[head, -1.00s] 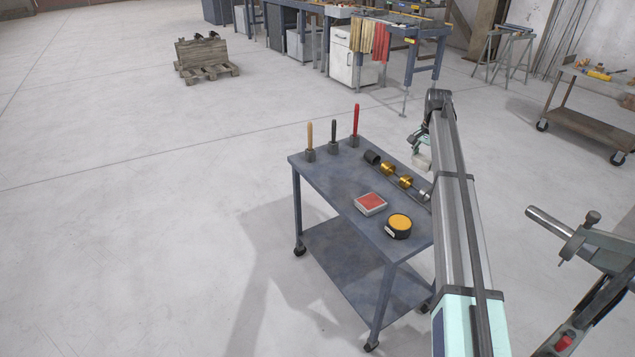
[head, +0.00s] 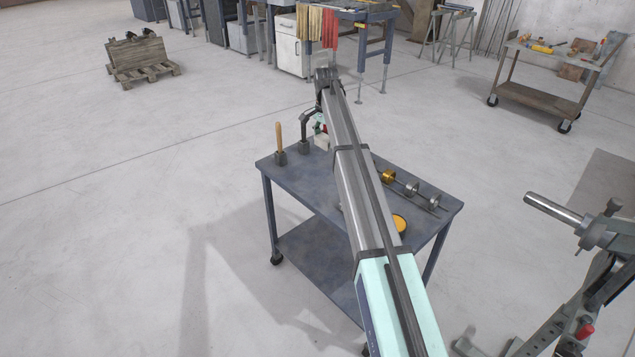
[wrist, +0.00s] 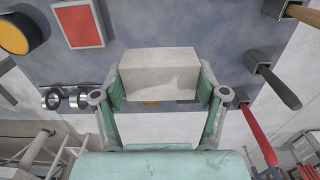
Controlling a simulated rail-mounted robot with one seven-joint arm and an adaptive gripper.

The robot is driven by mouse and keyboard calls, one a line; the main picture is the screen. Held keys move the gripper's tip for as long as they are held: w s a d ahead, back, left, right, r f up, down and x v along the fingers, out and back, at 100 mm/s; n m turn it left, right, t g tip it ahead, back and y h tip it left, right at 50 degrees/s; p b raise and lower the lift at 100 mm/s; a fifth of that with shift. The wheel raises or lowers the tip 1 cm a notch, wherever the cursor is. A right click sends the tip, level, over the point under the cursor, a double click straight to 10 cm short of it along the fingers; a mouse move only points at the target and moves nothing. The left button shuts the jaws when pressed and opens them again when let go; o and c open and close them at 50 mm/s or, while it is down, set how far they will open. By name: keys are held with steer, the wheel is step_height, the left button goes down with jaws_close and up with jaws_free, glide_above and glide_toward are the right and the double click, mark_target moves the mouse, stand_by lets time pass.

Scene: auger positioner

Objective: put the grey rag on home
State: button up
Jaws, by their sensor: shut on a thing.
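The grey rag (wrist: 158,72) shows in the wrist view as a pale grey block. My gripper (wrist: 160,90) is shut on it, with one finger at each side. In the head view my gripper (head: 319,129) is over the far side of the blue-grey cart (head: 300,187), near the upright handles; my arm partly hides it.
A wooden handle (head: 279,137), a dark handle (wrist: 275,85) and a red handle (wrist: 258,135) stand upright along one edge. A yellow-topped round tin (head: 399,222) and a rod with gold and silver discs (head: 411,188) are on the right. The cart's near left top is bare.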

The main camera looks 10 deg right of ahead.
mark_target(324, 187)
step_height(324, 187, down, 19)
steer(key=p, duration=0.2)
steer(key=shift+r+p, duration=0.2)
steer(key=shift+p, duration=0.2)
steer(key=shift+f, duration=0.2)
steer(key=o, duration=1.1)
step_height(324, 187, up, 12)
steer(key=shift+r+b, duration=0.2)
steer(key=shift+b, duration=1.05)
